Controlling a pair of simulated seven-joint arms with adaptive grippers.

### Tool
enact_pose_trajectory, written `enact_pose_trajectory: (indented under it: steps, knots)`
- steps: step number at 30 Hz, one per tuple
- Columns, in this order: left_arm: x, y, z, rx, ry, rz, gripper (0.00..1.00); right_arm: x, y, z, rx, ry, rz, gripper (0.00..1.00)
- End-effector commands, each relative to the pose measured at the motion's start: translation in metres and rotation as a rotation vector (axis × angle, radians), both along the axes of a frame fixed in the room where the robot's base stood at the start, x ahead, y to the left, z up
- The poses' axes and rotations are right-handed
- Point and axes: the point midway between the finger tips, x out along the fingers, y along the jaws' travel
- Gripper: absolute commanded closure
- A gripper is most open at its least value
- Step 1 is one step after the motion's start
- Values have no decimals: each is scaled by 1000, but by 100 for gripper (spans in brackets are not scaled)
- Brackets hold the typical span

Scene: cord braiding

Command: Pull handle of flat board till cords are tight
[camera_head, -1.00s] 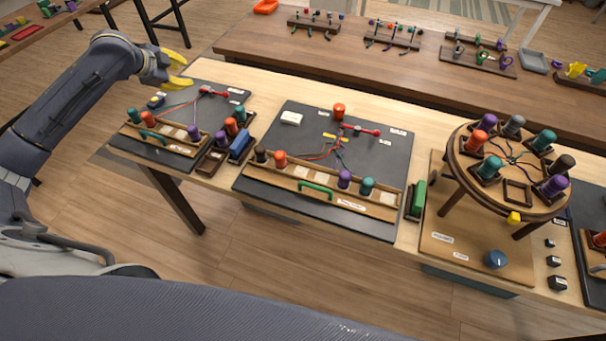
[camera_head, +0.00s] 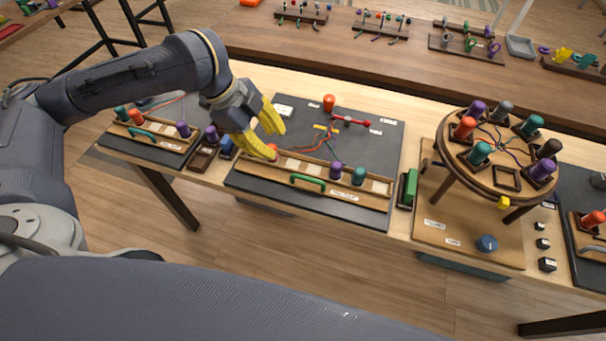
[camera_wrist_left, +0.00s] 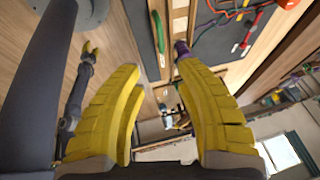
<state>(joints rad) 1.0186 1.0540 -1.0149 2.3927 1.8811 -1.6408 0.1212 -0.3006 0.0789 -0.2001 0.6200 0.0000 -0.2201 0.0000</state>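The dark flat board (camera_head: 372,148) lies on the middle of the table, with a light wooden rack along its front edge. A green handle (camera_head: 308,182) is on the rack's front; it also shows in the left wrist view (camera_wrist_left: 158,32). Red and green cords (camera_head: 325,143) run on the board, some slack and curved. My left gripper (camera_head: 277,143) is open and empty above the rack's left part, up and left of the handle, close to an orange bobbin it partly hides. A small yellow-tipped gripper in the left wrist view (camera_wrist_left: 89,47) appears to be my right one, far off.
Purple (camera_head: 335,170) and teal (camera_head: 359,175) bobbins stand in the rack right of the handle. An orange bobbin (camera_head: 329,102) stands at the board's back. A round braiding stand (camera_head: 505,168) is on the right. Another board with bobbins (camera_head: 150,145) is on the left.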

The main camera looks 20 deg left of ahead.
Motion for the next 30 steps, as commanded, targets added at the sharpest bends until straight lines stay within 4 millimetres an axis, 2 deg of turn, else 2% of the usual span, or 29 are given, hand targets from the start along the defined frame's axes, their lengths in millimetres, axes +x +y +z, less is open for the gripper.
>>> enact_pose_trajectory:
  steps: [5, 21, 30]
  knots:
    - [3, -10, -22, -2, 5, -1, 66, 0, -1, 0, -1, 0, 0, 56]
    - [21, -46, -110, -2, 4, 2, 66, 1, -2, 0, -2, -1, 1, 56]
    - [28, -60, -142, -2, 2, 2, 66, 1, -2, 0, -2, -1, 1, 56]
